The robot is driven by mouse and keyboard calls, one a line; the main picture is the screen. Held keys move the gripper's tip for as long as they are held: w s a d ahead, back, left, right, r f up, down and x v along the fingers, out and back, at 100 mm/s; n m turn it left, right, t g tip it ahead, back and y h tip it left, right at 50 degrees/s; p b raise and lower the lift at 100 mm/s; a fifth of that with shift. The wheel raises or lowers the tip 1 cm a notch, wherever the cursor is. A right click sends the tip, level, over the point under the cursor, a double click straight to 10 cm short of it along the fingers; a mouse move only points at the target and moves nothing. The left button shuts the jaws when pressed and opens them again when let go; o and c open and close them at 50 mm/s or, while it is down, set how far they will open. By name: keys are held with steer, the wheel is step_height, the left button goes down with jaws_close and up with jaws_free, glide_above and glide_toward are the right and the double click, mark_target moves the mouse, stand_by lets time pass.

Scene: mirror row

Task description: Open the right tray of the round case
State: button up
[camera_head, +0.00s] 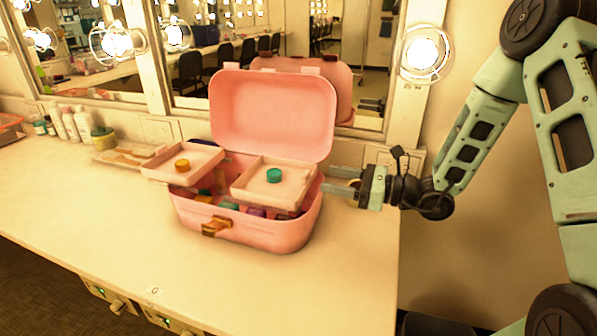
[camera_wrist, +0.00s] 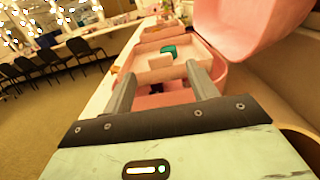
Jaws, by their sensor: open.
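The pink round case (camera_head: 255,236) stands on the counter with its lid (camera_head: 275,110) raised. Its left tray (camera_head: 203,156) sticks out past the left side and holds an orange-lidded jar (camera_head: 182,165). The right tray (camera_head: 297,178) sits over the right part of the case and holds a teal jar (camera_head: 274,175). The tray and the teal jar (camera_wrist: 170,50) also show ahead of the fingers in the wrist view. My gripper (camera_head: 326,180) is open and empty just right of the right tray, fingers pointing left at it. I cannot tell whether they touch it.
Small jars lie in the case below the trays. A flat tan tray (camera_head: 125,155) and several bottles (camera_head: 70,124) stand to the left. The mirror (camera_head: 190,90) and lit bulbs (camera_head: 422,53) are behind. The counter in front of the case is clear; its right edge is near my arm.

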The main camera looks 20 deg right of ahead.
mark_target(308, 175)
steer(key=x, duration=0.9)
steer(key=shift+a+p, duration=0.15)
steer(key=shift+p, duration=0.25)
steer(key=shift+c, duration=0.4)
jaws_close()
steer(key=p+v, duration=0.1)
steer(key=v, duration=0.9)
steer(key=shift+s+d, duration=0.15)
steer(key=shift+d, duration=0.15)
steer(key=shift+o, duration=0.4)
jaws_free()
steer(key=shift+d, duration=0.1)
steer(key=b+v, duration=0.1)
steer(key=v, duration=1.6)
steer(key=shift+b, duration=0.3)
